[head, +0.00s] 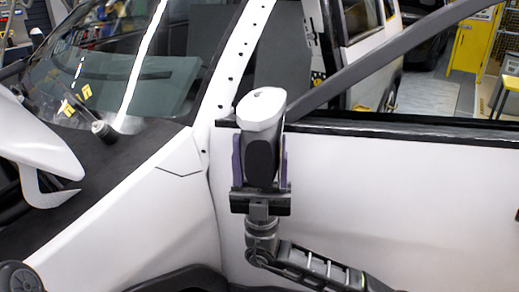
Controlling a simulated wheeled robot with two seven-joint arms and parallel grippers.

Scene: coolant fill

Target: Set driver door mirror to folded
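The driver door mirror (261,110) has a white cap and a dark lower part. It stands at the front corner of the white door (400,190), near the base of the window pillar. In this view it looks narrow and upright, and its exact fold angle cannot be told. My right gripper (261,165) comes up from below. Its two purple fingers are spread wide, one on each side of the mirror's dark part. Whether they touch it is hard to see. My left gripper is not in view.
The windshield (120,65) and a dark cowl lie to the left. A white curved piece with a hooked end (38,150) is at the left edge. A dark slanted bar (390,50) crosses the door window. Another vehicle and a yellow cabinet (472,45) stand behind.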

